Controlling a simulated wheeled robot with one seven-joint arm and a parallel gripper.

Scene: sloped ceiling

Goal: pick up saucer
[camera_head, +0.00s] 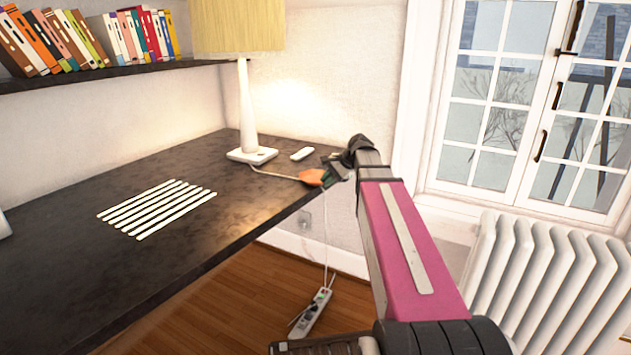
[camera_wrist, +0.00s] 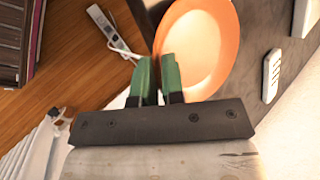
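The orange saucer (camera_head: 311,177) is at the far right edge of the dark desk, beside my gripper. In the wrist view the saucer (camera_wrist: 208,45) is a round, shallow dish with a paler middle. My gripper (camera_wrist: 157,70) has green fingertips close together with a narrow gap, at the saucer's left rim. One finger overlaps the dish and the other lies outside it, so the gripper looks shut on the rim. The fingertips hide that part of the rim. In the head view my gripper (camera_head: 334,174) is partly hidden by my wrist. I cannot tell whether the saucer touches the desk.
The desk (camera_head: 75,235) holds a lamp (camera_head: 245,110), a white remote-like object (camera_head: 302,154) and white strips (camera_head: 157,208). A power strip (camera_head: 312,312) lies on the wooden floor. A radiator (camera_head: 545,275) and window (camera_head: 535,100) are at right. The desk's front is clear.

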